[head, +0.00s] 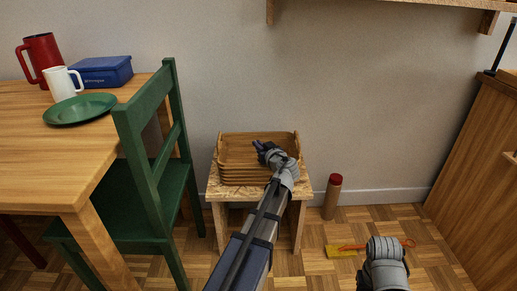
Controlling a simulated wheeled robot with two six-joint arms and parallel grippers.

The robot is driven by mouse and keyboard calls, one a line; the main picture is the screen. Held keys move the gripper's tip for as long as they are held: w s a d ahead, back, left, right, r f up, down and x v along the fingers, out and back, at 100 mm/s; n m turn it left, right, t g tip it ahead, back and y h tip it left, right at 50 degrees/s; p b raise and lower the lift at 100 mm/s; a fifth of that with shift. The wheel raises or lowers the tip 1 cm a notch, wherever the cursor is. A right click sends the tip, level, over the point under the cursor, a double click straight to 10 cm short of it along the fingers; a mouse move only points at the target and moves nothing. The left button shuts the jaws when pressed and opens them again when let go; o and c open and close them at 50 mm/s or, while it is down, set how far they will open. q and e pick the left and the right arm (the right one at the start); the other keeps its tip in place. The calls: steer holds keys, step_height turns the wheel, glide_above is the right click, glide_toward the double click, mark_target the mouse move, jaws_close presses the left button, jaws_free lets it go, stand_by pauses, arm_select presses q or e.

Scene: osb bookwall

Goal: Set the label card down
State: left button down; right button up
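No label card can be made out for certain. My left gripper (262,148) is above the stack of wooden trays (238,149) on the small stool. Its dark fingertips point to the left and away. I cannot tell whether they are open or hold anything thin. My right gripper (385,248) is low at the bottom right, over the floor. Its fingers are hidden or too small to read. A flat yellow piece (340,252) lies on the floor to its left, and I cannot tell what it is. An orange thing (408,243) shows beside the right gripper.
The stool (214,192) stands against the wall. A brown cylinder with a red top (332,197) is upright right of it. A green chair (145,130) and a wooden table (30,150) with a green plate (80,109), mugs and a blue box (101,71) are left. A wooden cabinet (480,170) is right.

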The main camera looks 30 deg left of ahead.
arm_select(q)
steer(key=shift+f+b, duration=0.4)
steer(key=shift+b, duration=0.15)
steer(key=shift+s+f, duration=0.1)
steer(key=c, duration=1.1)
jaws_free()
steer(key=shift+r+p, duration=0.7)
steer(key=p+v, duration=0.2)
steer(key=v, duration=0.9)
steer(key=shift+s+d, duration=0.2)
steer(key=shift+d, duration=0.15)
